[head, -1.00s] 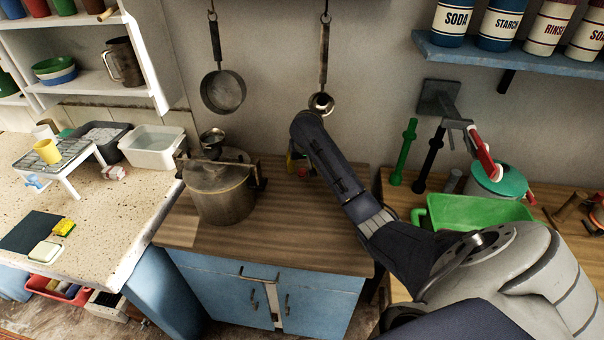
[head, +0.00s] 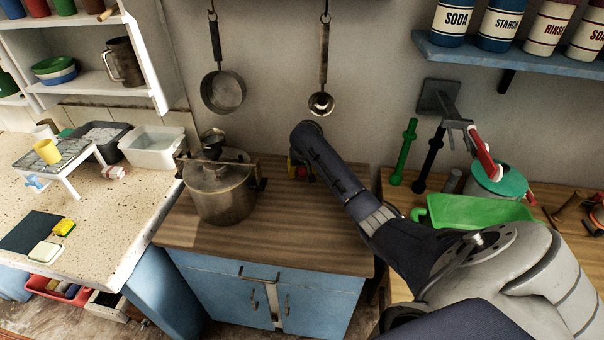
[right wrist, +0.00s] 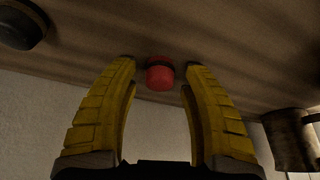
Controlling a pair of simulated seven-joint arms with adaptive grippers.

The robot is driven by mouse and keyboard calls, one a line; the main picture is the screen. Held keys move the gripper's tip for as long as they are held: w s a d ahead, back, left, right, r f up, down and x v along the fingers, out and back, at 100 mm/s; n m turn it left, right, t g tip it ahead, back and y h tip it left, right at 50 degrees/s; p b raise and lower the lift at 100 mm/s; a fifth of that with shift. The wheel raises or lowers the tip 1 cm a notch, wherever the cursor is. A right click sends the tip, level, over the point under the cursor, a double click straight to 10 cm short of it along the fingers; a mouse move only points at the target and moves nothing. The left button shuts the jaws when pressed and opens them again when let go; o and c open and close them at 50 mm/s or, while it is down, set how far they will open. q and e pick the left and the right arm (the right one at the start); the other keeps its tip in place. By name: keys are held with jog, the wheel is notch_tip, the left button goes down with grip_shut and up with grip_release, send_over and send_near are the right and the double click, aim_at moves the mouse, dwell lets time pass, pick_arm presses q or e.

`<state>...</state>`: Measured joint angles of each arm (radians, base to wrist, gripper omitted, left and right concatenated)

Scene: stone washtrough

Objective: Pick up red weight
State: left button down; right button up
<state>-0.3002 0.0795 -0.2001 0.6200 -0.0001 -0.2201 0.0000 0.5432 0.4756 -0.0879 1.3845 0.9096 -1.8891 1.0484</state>
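The red weight (right wrist: 160,77) is a small red cylinder on the wooden counter top. In the right wrist view it shows in the gap between the yellow fingertips of my right gripper (right wrist: 157,68). The gripper is open, with a gap on each side of the weight; I cannot tell how far the fingertips are from it in depth. In the head view my right arm covers most of the gripper, and only a bit of red and yellow shows left of the wrist. My left gripper is not in view.
A metal pot (head: 222,195) with a lid stands left of my gripper on the wooden counter (head: 285,238). A ladle (head: 322,85) and a pan (head: 222,90) hang on the wall above. The counter's front is clear. A green tray (head: 475,212) is at the right.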

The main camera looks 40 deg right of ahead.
grip_shut()
dwell(0.4)
